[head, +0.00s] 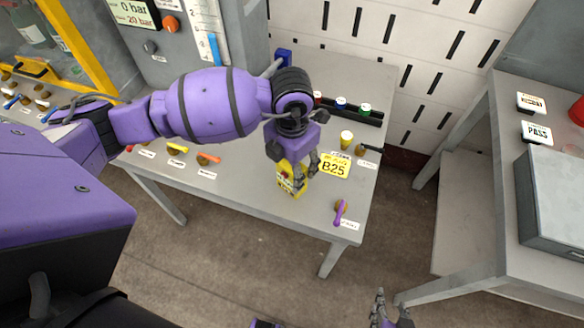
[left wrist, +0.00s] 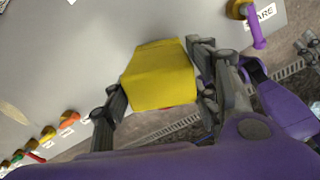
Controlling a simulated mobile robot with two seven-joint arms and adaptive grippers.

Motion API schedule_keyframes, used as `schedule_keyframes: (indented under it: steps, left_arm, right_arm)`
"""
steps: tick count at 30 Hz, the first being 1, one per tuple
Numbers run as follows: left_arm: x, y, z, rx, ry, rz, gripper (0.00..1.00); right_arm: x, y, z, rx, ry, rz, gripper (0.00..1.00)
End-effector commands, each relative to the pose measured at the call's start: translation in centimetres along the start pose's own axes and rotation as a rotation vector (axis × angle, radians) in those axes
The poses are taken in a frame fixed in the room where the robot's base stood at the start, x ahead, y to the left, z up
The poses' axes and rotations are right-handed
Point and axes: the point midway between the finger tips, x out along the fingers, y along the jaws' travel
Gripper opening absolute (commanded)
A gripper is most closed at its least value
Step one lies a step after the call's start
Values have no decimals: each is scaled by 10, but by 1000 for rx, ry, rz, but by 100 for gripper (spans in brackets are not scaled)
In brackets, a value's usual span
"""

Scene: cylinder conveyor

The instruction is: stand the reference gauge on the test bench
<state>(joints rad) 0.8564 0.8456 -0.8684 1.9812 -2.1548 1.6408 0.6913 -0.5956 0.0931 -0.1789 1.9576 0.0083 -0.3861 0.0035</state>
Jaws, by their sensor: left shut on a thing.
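A yellow block with a printed label, which looks like the reference gauge (head: 289,186), is in my left gripper (head: 294,166). In the left wrist view the yellow block (left wrist: 160,75) sits between the two fingers of my left gripper (left wrist: 158,95), which are shut on it. In the head view it is upright over the front part of the grey bench (head: 245,185). I cannot tell whether its base touches the top. My right gripper (head: 391,309) is at the bottom edge of the head view, partly cut off, its fingers apart and empty.
A purple-handled valve (head: 341,208) is at the front right corner. Orange and yellow valves line the left front. A second bench (head: 510,190) bears a PASS sign (head: 537,133).

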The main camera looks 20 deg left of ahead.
Motion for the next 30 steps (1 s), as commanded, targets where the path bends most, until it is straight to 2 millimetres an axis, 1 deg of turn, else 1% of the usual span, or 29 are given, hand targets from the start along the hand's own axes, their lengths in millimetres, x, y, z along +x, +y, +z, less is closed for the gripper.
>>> schedule_keyframes:
  steps: [1, 3, 10, 14, 15, 18, 27, 30]
  left_arm:
    - [8, -1, 0, 0, 0, -1, 7]
    - [12, 0, 0, 0, -1, -1, 7]
    - [12, 0, 0, 0, -3, 0, 7]
    - [16, 0, 0, 0, -1, 0, 7]
    - [16, 0, 0, 0, -1, 0, 59]
    - [15, 0, 0, 0, -1, 0, 72]
    - [15, 0, 0, 0, -1, 0, 73]
    - [10, 0, 0, 0, -3, 0, 73]
  right_arm:
    - [0, 1, 2, -2, -2, 1, 40]
    - [0, 2, 2, -2, -3, 2, 40]
    - [-1, 1, 2, 0, -2, 2, 40]
    - [0, 0, 3, 4, -4, 2, 40]
    - [0, 0, 2, 6, -2, 2, 40]
    - [0, -2, 1, 10, -1, 2, 40]
    - [2, -4, -3, 14, 6, 1, 40]
    - [2, -3, -6, 13, 11, 0, 40]
